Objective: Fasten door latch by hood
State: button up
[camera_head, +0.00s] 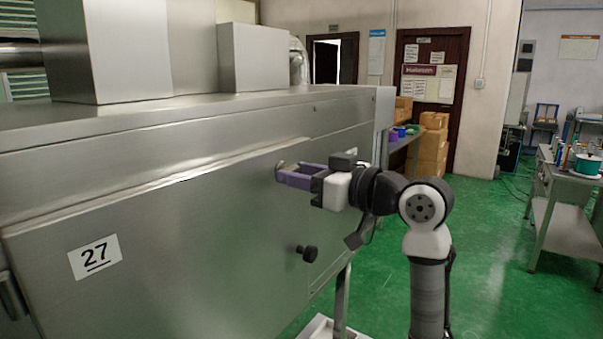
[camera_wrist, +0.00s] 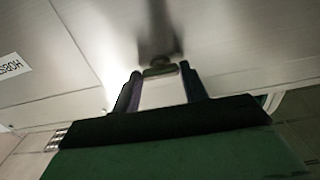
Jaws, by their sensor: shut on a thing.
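The hood is a large stainless-steel machine body filling the left of the head view, with a flat front door panel (camera_head: 190,230). The exact contact and how far the latch is turned cannot be made out.
A black knob (camera_head: 308,253) sticks out of the hood's front below my gripper. A metal table (camera_head: 568,215) stands at right and cardboard boxes (camera_head: 431,150) at the back. The green floor (camera_head: 480,265) right of my arm is clear.

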jog(key=o, duration=1)
jog(key=b+v, duration=0.4)
jog(key=v, duration=1)
